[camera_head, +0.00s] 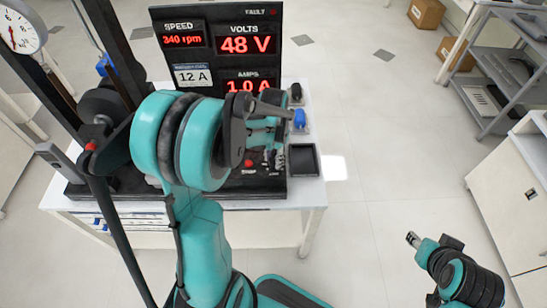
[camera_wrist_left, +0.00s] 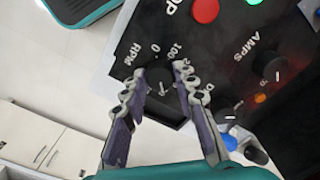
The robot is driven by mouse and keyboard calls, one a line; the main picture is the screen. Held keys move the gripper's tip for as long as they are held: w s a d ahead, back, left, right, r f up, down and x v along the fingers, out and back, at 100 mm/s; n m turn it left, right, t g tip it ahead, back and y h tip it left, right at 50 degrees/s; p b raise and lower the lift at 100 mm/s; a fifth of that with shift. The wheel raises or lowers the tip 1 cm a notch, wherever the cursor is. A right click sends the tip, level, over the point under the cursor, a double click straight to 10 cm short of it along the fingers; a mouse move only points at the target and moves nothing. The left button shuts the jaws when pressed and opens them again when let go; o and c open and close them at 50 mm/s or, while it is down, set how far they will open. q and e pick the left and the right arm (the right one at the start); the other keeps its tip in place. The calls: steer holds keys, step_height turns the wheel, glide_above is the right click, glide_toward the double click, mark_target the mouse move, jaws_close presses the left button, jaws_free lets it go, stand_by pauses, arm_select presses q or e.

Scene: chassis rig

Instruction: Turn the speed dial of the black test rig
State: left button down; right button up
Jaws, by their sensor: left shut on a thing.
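The black test rig (camera_head: 268,190) stands on a white bench in the head view. In the head view my left arm hides the dial and much of my left gripper (camera_head: 268,148). My right gripper (camera_head: 413,240) hangs at the lower right, away from the rig; its jaw opening is unclear.
Beside the speed dial are an AMPS knob (camera_wrist_left: 270,66), a red button (camera_wrist_left: 205,10) and another knob (camera_wrist_left: 226,116). A black tray (camera_head: 303,160) lies at the bench's right end. A grey cart (camera_head: 500,70) stands at upper right; the floor between is clear.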

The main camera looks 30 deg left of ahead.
mark_target(274, 159)
arm_select(q)
steer(key=c, duration=1.2)
jaws_free()
step_height(274, 159, up, 12)
steer(key=s+d+n+t, duration=0.1)
steer(key=s+d+t, duration=0.1)
steer(key=s+d, duration=0.1)
steer(key=s+d+n+t, duration=0.1)
steer(key=s+d+t, duration=0.1)
steer(key=s+d, duration=0.2)
steer(key=s+d+t, duration=0.3)
steer(key=s, duration=0.1)
steer(key=shift+d+n, duration=0.4)
